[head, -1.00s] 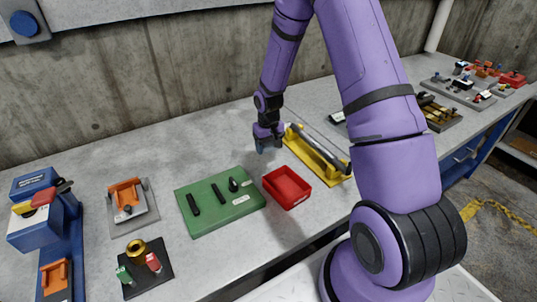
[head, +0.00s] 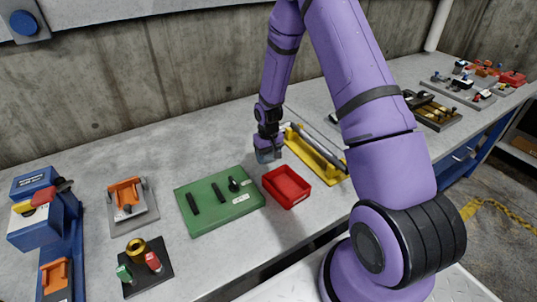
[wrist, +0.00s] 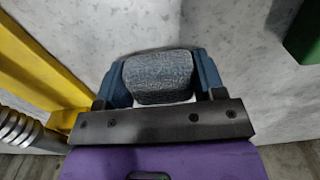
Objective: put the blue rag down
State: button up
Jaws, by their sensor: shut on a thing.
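The blue rag (wrist: 158,78) is a grey-blue, rough-textured bundle between my fingers in the wrist view. My gripper (wrist: 163,72) is shut on it, with one dark blue finger on each side. In the head view my gripper (head: 267,153) points down over the grey workbench, behind the red tray and left of the yellow fixture. The rag (head: 267,156) shows there as a small grey-blue patch at the fingertips. It is at or just above the bench top; I cannot tell whether it touches.
An empty red tray (head: 272,187) stands just in front of my gripper. A green board (head: 215,222) lies front left, and a yellow fixture (head: 327,168) holding a grey cylinder stands close on the right. Bare bench (head: 190,145) lies left of my gripper.

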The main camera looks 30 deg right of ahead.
jog(key=shift+f, duration=0.1)
jog(key=o, duration=1.1)
jog(key=shift+s, duration=0.1)
jog(key=shift+f, duration=0.1)
jog(key=shift+a, duration=0.2)
